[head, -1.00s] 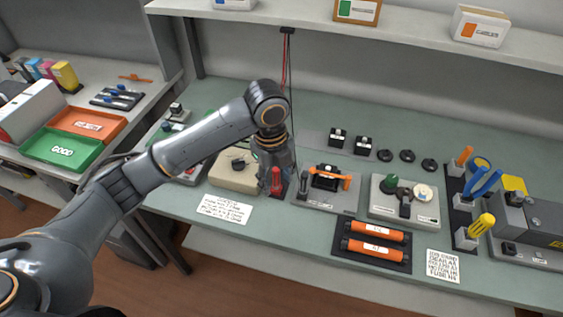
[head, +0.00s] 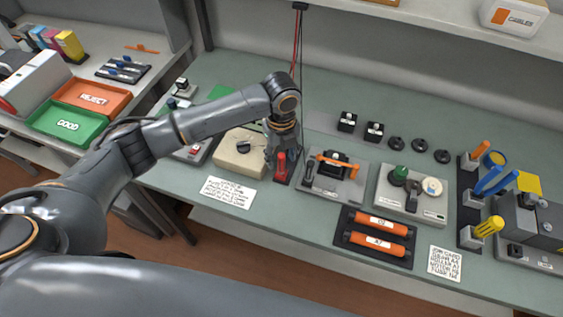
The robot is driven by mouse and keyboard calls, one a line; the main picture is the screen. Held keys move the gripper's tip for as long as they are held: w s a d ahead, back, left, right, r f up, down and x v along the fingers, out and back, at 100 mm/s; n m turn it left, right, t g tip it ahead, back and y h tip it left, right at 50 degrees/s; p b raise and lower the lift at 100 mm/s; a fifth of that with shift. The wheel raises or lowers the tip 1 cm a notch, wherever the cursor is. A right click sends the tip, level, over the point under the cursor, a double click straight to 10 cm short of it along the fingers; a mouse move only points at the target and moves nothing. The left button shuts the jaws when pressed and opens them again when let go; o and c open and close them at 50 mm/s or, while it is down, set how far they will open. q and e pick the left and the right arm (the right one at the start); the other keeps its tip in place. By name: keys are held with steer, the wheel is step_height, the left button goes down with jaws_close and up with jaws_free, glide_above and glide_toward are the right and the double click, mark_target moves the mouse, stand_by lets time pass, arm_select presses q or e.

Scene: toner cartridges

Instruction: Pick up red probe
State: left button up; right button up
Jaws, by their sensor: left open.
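The red probe (head: 282,166) stands upright on a small dark base on the green bench, between the beige meter box (head: 240,160) and the grey fixture with the orange-handled clamp (head: 335,178). My left gripper (head: 278,158) points down right at the red probe, with its fingers beside the probe's upper part. The fingers are dark and small here, and I cannot tell whether they touch the probe. The left gripper is open. My right gripper is not in view.
Another grey fixture with a green knob (head: 399,173) and a black tray with orange rollers (head: 377,236) lie to the right. Tools stand in a rack (head: 471,204) further right. Red and black cables (head: 297,50) hang behind my left gripper. A paper note (head: 228,192) lies in front.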

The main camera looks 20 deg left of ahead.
mark_target(281, 163)
arm_select(q)
step_height(281, 163, down, 2)
steer(key=shift+w+f+p, duration=0.1)
steer(key=shift+f+p, duration=0.15)
steer(key=shift+p, duration=0.25)
steer(key=shift+a+f, duration=0.1)
steer(key=shift+f, duration=0.75)
steer(key=c, duration=0.9)
jaws_close()
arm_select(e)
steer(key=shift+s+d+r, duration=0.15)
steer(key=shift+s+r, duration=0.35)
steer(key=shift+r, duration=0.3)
arm_select(q)
steer(key=shift+r, duration=0.1)
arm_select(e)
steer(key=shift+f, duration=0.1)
